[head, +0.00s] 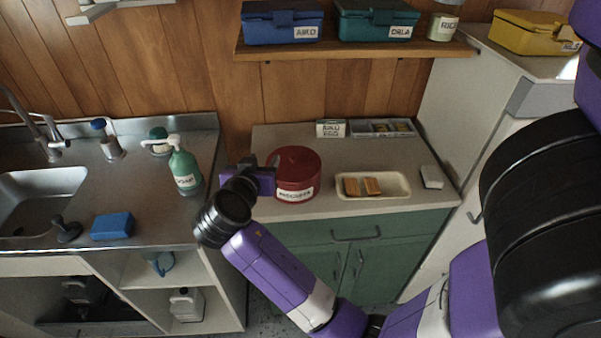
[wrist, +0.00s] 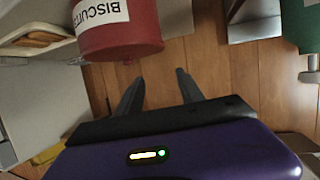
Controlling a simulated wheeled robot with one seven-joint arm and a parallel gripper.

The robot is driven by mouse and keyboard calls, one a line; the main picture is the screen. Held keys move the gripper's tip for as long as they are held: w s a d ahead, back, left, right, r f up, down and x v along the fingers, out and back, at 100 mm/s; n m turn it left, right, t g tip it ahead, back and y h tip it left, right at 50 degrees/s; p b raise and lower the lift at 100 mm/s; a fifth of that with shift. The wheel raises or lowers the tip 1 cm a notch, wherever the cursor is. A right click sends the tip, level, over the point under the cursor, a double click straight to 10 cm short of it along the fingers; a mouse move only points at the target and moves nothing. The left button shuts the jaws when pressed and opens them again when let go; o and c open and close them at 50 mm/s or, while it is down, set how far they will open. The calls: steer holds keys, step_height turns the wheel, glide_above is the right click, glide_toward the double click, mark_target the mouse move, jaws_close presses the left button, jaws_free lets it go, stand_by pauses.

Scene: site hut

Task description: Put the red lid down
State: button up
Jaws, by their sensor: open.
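A red tin labelled as biscuits (head: 296,193) stands upright on the counter in the head view. The red lid (head: 297,158) appears to sit on top of it, level. The red tin also shows in the wrist view (wrist: 115,35), upside down and at the upper left. My gripper (head: 268,171) is at the tin's left side, near lid height, and partly overlaps it in the head view. In the wrist view my gripper's two fingers (wrist: 160,92) are spread, with only wood panelling visible between them. Contact with the lid cannot be told.
A cream tray (head: 398,191) with two brown pieces lies right of the tin. A small sign (head: 331,128) and a grey divided box (head: 384,128) stand behind. A green soap bottle (head: 184,166) is left, near the sink. A shelf (head: 355,48) hangs above.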

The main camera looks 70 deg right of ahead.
mark_target(293, 158)
steer(key=s+f+m+g, duration=0.1)
steer(key=s+d+m, duration=0.1)
steer(key=s, duration=0.1)
steer(key=s+d+f+g, duration=0.1)
steer(key=shift+s+f+m+g+p, duration=0.3)
steer(key=shift+s+m+p, duration=0.1)
steer(key=shift+y, duration=0.3)
steer(key=p+x, duration=0.1)
steer(key=x, duration=0.1)
steer(key=r+x, duration=0.1)
steer(key=x, duration=0.1)
steer(key=shift+d+p, duration=0.25)
steer(key=shift+p, duration=0.15)
steer(key=shift+d+f, duration=0.3)
steer(key=shift+d, duration=0.1)
jaws_close()
